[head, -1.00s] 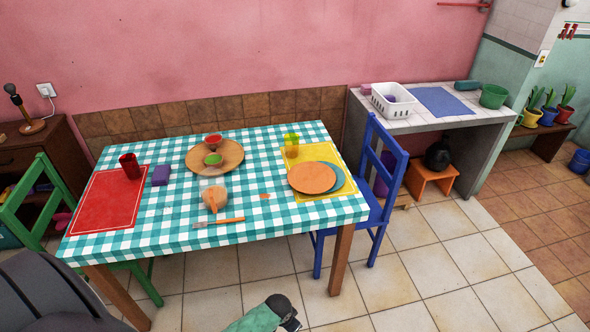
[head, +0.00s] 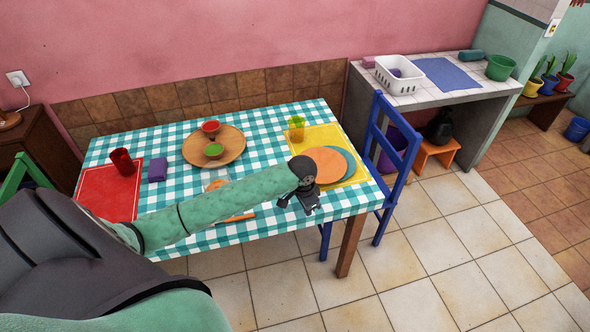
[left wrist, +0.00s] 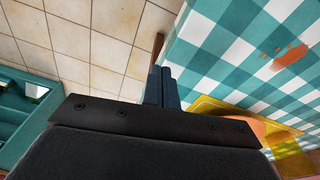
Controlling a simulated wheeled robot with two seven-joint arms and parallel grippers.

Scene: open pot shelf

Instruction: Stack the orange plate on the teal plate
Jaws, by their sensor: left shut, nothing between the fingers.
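The orange plate (head: 328,163) lies on the yellow mat at the right of the table in the head view. It covers the left part of the teal plate (head: 349,162), whose right edge shows as a crescent; the two are off-centre. I cannot tell whether the orange plate is tilted. My left gripper (head: 311,205) is shut and empty at the table's front edge, just in front of the orange plate, and hides its lower left edge. In the left wrist view its closed fingers (left wrist: 161,88) show, with part of the orange plate (left wrist: 258,128) beyond. My right gripper is not in view.
The yellow mat (head: 318,136) also holds a yellow-green cup (head: 296,128). A wooden board (head: 232,147) with two small bowls, a red cup (head: 122,161) and a purple block (head: 157,170) stand further left. A blue chair (head: 376,150) is close at the right table edge.

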